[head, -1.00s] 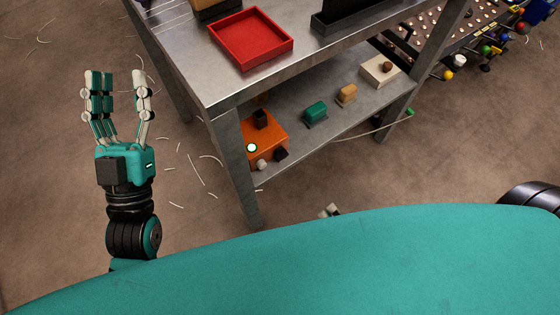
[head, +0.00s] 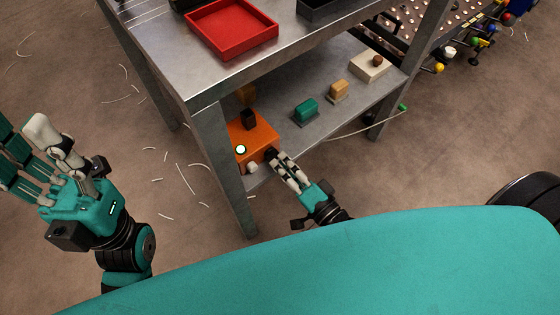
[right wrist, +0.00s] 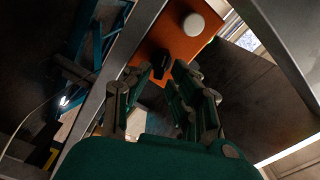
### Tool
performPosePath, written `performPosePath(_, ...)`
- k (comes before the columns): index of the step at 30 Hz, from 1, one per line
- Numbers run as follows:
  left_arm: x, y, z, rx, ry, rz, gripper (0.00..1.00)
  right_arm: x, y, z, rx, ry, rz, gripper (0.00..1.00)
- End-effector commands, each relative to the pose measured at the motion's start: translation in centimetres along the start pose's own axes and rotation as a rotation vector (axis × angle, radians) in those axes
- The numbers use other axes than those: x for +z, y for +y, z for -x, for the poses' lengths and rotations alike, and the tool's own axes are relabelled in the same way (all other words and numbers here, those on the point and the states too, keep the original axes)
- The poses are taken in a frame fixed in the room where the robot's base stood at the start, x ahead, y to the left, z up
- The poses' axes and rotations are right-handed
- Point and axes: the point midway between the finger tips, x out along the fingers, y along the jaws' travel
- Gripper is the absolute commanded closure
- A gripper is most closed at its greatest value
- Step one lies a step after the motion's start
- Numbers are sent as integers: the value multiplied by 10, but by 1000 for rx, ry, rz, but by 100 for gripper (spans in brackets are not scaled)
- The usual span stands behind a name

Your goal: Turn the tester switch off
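The orange tester box (head: 258,130) sits on the lower shelf at its left end, with a bright round lamp (head: 241,149) glowing whitish-green. A black switch knob (head: 271,154) and a white knob (head: 252,168) are on its near side. My right gripper (head: 276,158) reaches in from below, fingertips at the black knob. In the right wrist view, the black knob (right wrist: 162,63) lies between the parted fingertips, and the white knob (right wrist: 193,24) is beyond on the orange face. Contact cannot be told. My left gripper (head: 22,128) is open and empty at the far left.
A metal table leg (head: 232,175) stands just left of the tester. The lower shelf (head: 330,118) also holds a green block (head: 306,110), a tan block (head: 339,90) and a cream box (head: 369,66). A red tray (head: 232,50) lies on the tabletop above.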

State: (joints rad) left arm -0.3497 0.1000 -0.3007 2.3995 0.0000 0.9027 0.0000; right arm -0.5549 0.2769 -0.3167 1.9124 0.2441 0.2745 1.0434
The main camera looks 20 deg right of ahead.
Motion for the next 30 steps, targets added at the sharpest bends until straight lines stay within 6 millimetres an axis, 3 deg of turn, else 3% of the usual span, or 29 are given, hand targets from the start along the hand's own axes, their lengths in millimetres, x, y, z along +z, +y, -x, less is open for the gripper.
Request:
performPosePath(6,1,0,5,0,-2,0,57,0,0,-17,0,0,-1,79)
performPosePath(14,1,0,5,0,-3,0,57,0,0,-18,1,-1,0,79)
performPosePath(20,2,0,5,0,-3,0,57,0,0,-18,1,-1,0,100)
performPosePath(30,1,0,3,0,-4,0,57,0,0,-18,1,-1,8,100)
